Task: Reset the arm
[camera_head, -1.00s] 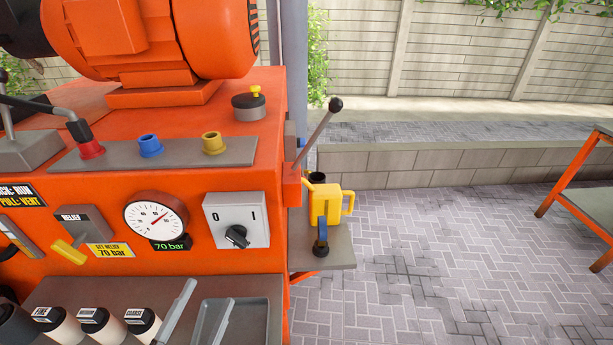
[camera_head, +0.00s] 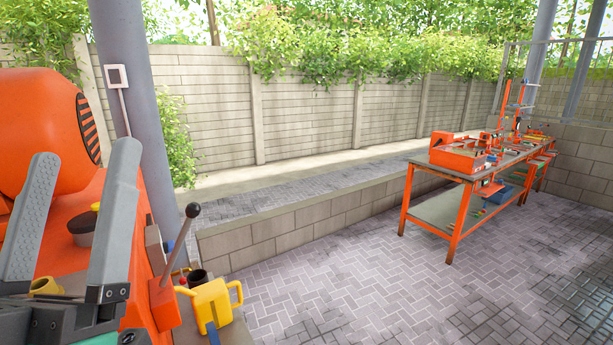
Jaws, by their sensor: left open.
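My left gripper (camera_head: 84,160) shows at the lower left of the head view. Its two grey fingers point up and stand wide apart, with nothing between them. It is in front of the orange machine (camera_head: 152,245) and hides part of it. My right gripper is out of view.
A lever with a black knob (camera_head: 192,210) rises at the machine's right side. A yellow jug (camera_head: 211,303) stands beside it on a small shelf. An orange-legged workbench (camera_head: 455,225) with equipment stands at the right. A low block wall (camera_head: 300,223) runs behind. The paved floor between is clear.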

